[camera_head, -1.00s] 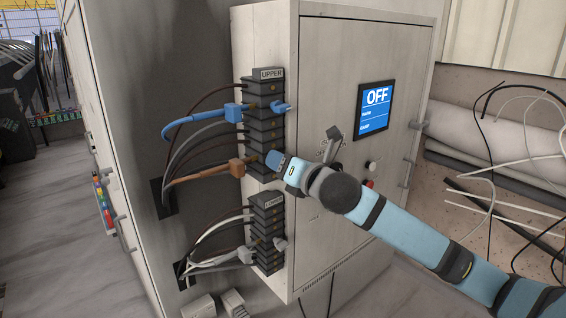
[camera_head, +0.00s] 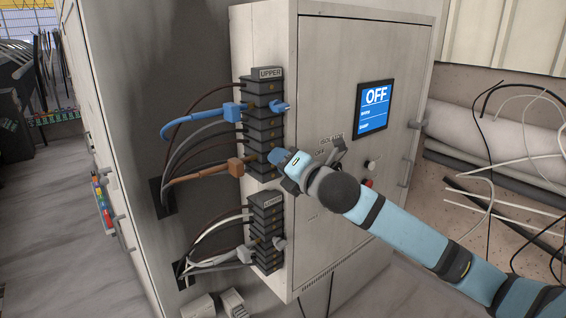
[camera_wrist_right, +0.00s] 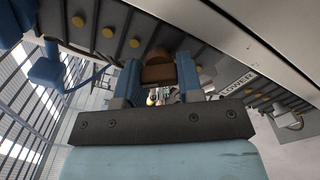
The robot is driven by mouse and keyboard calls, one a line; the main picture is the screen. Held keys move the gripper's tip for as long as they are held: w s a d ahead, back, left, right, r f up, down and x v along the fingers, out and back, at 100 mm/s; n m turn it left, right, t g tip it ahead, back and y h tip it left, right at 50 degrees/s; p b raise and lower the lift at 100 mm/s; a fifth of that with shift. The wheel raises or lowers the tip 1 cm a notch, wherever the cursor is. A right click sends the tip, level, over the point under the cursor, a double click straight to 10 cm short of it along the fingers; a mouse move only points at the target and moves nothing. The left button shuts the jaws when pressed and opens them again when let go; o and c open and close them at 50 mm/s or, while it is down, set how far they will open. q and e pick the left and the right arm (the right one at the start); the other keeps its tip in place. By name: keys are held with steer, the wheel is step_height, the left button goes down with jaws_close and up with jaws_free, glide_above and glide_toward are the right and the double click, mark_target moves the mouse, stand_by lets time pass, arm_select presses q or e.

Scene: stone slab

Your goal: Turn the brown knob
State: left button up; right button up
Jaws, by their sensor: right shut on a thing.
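The brown knob (camera_wrist_right: 158,72) shows between my right gripper's two blue fingers in the right wrist view. My right gripper (camera_wrist_right: 157,84) is shut on it. In the head view my right gripper (camera_head: 275,157) is at the lower right side of the black upper terminal block (camera_head: 262,130), and the knob is hidden behind the fingers. A brown cable connector (camera_head: 235,167) sits on the left side of the same block, level with the gripper. My left gripper is not in view.
A blue knob (camera_head: 279,106) and blue connector (camera_head: 231,112) are higher on the block. The lower terminal block (camera_head: 267,232) stands below. The cabinet screen (camera_head: 375,108) reads OFF. A red button (camera_head: 368,183) is close to my right arm. Loose cables hang at right.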

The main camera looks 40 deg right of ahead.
steer(key=m, duration=0.5)
steer(key=shift+r+m, duration=0.1)
steer(key=shift+m, duration=0.3)
steer(key=m, duration=1.1)
steer(key=shift+r+m, duration=0.1)
steer(key=shift+m, duration=0.3)
steer(key=m, duration=0.5)
steer(key=shift+d+m, duration=0.1)
steer(key=shift+m, duration=0.3)
steer(key=shift+r, duration=0.1)
steer(key=o, duration=0.9)
steer(key=shift+w, duration=0.1)
steer(key=shift+f, duration=0.25)
